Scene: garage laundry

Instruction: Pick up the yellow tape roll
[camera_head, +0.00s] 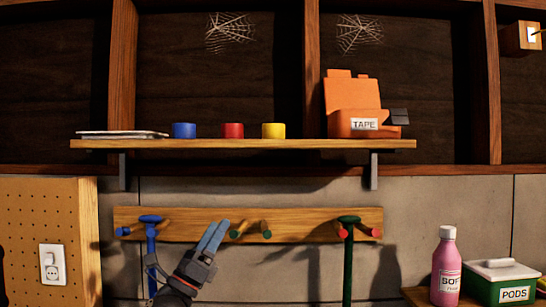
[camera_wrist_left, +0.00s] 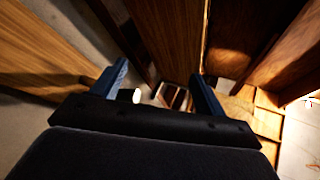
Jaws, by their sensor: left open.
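The yellow tape roll (camera_head: 273,131) stands on the wooden wall shelf (camera_head: 245,144), right of a red roll (camera_head: 233,131) and a blue roll (camera_head: 184,131). My left gripper (camera_head: 215,226) is below the shelf, in front of the peg rail, and lower left of the yellow roll. Its blue fingers point up. In the left wrist view my left gripper (camera_wrist_left: 160,72) is open with nothing between the fingers; the yellow roll cannot be made out there. My right gripper is not in view.
An orange box labelled TAPE (camera_head: 362,122) stands right of the rolls, and a flat stack (camera_head: 122,134) lies at the shelf's left end. The peg rail (camera_head: 300,223) holds blue and green handled tools. A pink bottle (camera_head: 447,268) and PODS box (camera_head: 501,280) are lower right.

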